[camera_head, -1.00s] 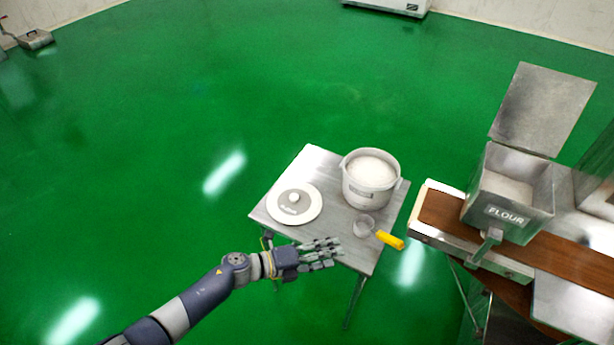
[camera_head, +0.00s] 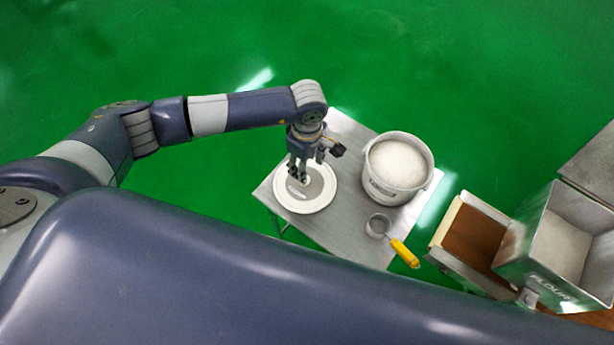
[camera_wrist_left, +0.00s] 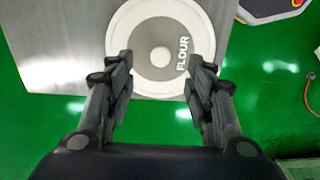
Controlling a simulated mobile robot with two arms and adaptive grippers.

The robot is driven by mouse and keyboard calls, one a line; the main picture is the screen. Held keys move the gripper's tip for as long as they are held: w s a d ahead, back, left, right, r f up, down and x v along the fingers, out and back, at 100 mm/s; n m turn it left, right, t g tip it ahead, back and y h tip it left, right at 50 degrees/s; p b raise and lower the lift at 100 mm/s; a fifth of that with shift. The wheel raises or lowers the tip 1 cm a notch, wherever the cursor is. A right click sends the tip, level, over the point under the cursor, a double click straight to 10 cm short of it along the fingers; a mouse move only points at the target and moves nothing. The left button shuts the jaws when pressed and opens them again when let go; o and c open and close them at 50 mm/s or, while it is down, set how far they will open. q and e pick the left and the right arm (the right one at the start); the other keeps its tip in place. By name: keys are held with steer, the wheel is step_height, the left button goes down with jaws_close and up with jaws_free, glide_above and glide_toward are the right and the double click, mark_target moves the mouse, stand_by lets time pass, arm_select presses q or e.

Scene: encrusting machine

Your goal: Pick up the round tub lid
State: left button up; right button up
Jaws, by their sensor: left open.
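The round tub lid (camera_head: 318,195) is white with a grey centre and lies flat on a small metal table (camera_head: 345,235). In the left wrist view the lid (camera_wrist_left: 140,28) shows a round knob and the word FLOUR. My left gripper (camera_head: 299,174) is open and points down over the lid, with its fingers hiding the knob in the head view. In the wrist view the two fingers (camera_wrist_left: 160,72) are apart, one on each side of the knob. I cannot tell the exact height above it. My right gripper is not in view.
A white tub (camera_head: 370,187) full of white powder stands on the table right of the lid. A scoop with a yellow handle (camera_head: 405,254) lies near the table's front edge. A metal FLOUR bin (camera_head: 535,262) stands on the right.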

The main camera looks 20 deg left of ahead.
mark_target(319, 191)
arm_select(q)
step_height(319, 191, down, 2)
steer(key=shift+f, duration=0.1)
steer(key=f, duration=0.1)
steer(key=f+p, duration=0.1)
steer(key=f, duration=0.2)
steer(key=shift+a+f, duration=0.2)
steer(key=shift+a, duration=0.1)
steer(key=shift+f, duration=0.5)
steer(key=shift+c, duration=1.1)
steer(key=c, duration=0.9)
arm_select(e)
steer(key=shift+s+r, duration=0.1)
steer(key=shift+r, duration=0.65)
